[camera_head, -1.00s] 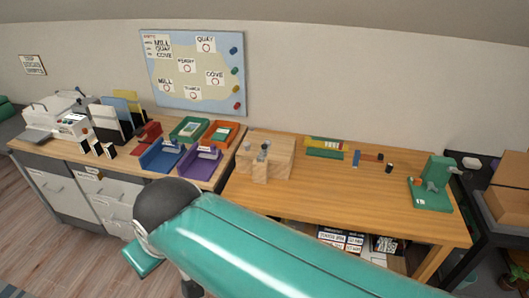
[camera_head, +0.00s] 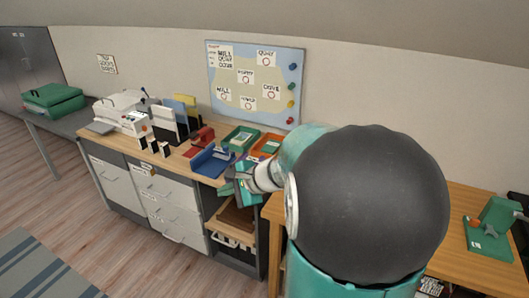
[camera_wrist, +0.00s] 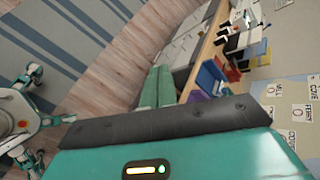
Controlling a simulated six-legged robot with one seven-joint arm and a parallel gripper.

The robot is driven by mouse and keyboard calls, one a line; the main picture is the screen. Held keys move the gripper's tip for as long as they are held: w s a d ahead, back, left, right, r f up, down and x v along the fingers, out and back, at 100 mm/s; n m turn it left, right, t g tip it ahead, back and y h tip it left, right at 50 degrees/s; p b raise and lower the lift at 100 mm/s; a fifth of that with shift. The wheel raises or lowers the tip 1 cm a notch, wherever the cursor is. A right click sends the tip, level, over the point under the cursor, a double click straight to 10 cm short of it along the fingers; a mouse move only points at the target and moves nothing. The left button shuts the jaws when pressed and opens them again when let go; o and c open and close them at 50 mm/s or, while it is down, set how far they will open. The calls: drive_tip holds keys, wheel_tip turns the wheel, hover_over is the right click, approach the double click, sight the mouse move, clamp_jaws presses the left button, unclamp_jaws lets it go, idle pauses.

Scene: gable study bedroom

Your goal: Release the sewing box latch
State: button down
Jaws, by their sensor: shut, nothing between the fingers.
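A green case (camera_head: 53,100) stands on the grey side table at the far left of the head view. No clear latch shows on it, and I cannot tell whether it is the sewing box. My gripper (camera_head: 237,187) is in front of the drawer desk, by its right end. In the wrist view its two teal fingers (camera_wrist: 158,88) lie together with nothing between them. It is far to the right of the green case and apart from it. My arm hides much of the right-hand desk.
The drawer desk holds a white machine (camera_head: 122,110), upright folders (camera_head: 178,118), a red tool (camera_head: 199,140), a blue tray (camera_head: 212,161) and a green tray (camera_head: 240,138). A green device (camera_head: 490,230) stands at the right. Floor at left (camera_head: 60,205) is clear.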

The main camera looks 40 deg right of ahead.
drive_tip(key=s+d+f+m+t+h, duration=0.1)
drive_tip(key=d+f+m+t+h, duration=0.15)
drive_tip(key=d+m, duration=0.55)
drive_tip(key=d+f+m+t+h, duration=0.1)
drive_tip(key=d+f+m+h, duration=0.15)
drive_tip(key=d, duration=0.95)
drive_tip(key=s+d+f+m+h, duration=0.3)
drive_tip(key=s+d+f+m, duration=0.1)
drive_tip(key=d, duration=0.4)
drive_tip(key=s+d+f+m+h, duration=0.3)
drive_tip(key=s+d+m, duration=0.2)
drive_tip(key=d+m, duration=0.2)
drive_tip(key=shift+s+d+f, duration=0.3)
drive_tip(key=shift+d+f, duration=0.05)
drive_tip(key=shift+d, duration=0.3)
drive_tip(key=x, duration=1.3)
drive_tip(key=shift+d+r, duration=0.15)
drive_tip(key=shift+r, duration=0.2)
drive_tip(key=shift+w+d, duration=0.2)
drive_tip(key=shift+w, duration=0.25)
drive_tip(key=shift+d, duration=0.1)
